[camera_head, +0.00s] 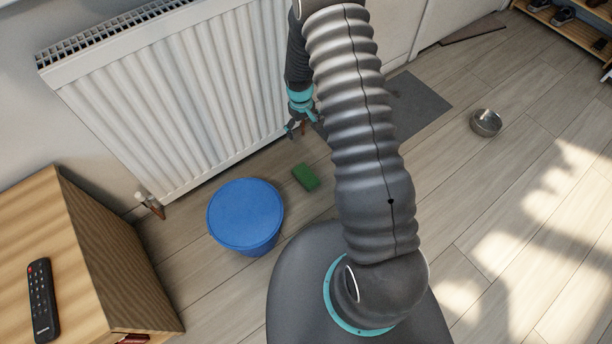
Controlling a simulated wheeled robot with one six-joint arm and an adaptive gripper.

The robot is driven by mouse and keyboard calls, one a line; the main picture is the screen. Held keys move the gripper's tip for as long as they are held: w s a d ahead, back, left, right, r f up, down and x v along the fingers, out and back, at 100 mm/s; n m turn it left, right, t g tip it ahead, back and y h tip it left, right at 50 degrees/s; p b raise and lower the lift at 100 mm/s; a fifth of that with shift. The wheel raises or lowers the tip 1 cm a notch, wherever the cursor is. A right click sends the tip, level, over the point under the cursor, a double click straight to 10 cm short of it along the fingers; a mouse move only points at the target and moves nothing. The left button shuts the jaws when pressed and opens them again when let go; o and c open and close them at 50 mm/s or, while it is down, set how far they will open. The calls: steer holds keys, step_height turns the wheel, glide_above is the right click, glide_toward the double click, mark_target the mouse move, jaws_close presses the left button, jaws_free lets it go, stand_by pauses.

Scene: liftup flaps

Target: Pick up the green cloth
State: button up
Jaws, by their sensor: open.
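The green cloth (306,177) is a small folded rectangle. It lies flat on the wooden floor, between the blue round tub and my arm, in front of the radiator. My gripper (294,131) is open and small in the view, near the radiator's lower right end. In the picture it is above the cloth and apart from it, with nothing seen between its fingers. Its height above the floor is hard to tell. My arm hides part of the floor to the right of the cloth.
A blue tub (245,215) stands left of the cloth. A white radiator (180,95) runs along the wall behind. A wooden cabinet (110,245) with a remote (42,300) is at left. A grey mat (418,104) and metal bowl (486,122) lie right. Open floor extends right.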

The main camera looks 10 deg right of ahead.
steer(key=g, duration=0.1)
glide_toward(306, 175)
steer(key=shift+w+d+f+n, duration=0.3)
steer(key=shift+w+d+f, duration=0.1)
steer(key=shift+f, duration=0.2)
steer(key=shift+s+a+f, duration=0.1)
steer(key=shift+s+f, duration=0.15)
steer(key=shift+f, duration=1)
steer(key=shift+s+a+f, duration=0.1)
steer(key=shift+s+f, duration=0.15)
steer(key=shift+f, duration=1.05)
steer(key=shift+s+f, duration=0.2)
steer(key=shift+f, duration=1.05)
steer(key=c, duration=1.3)
steer(key=shift+c, duration=0.2)
steer(key=shift+r, duration=0.15)
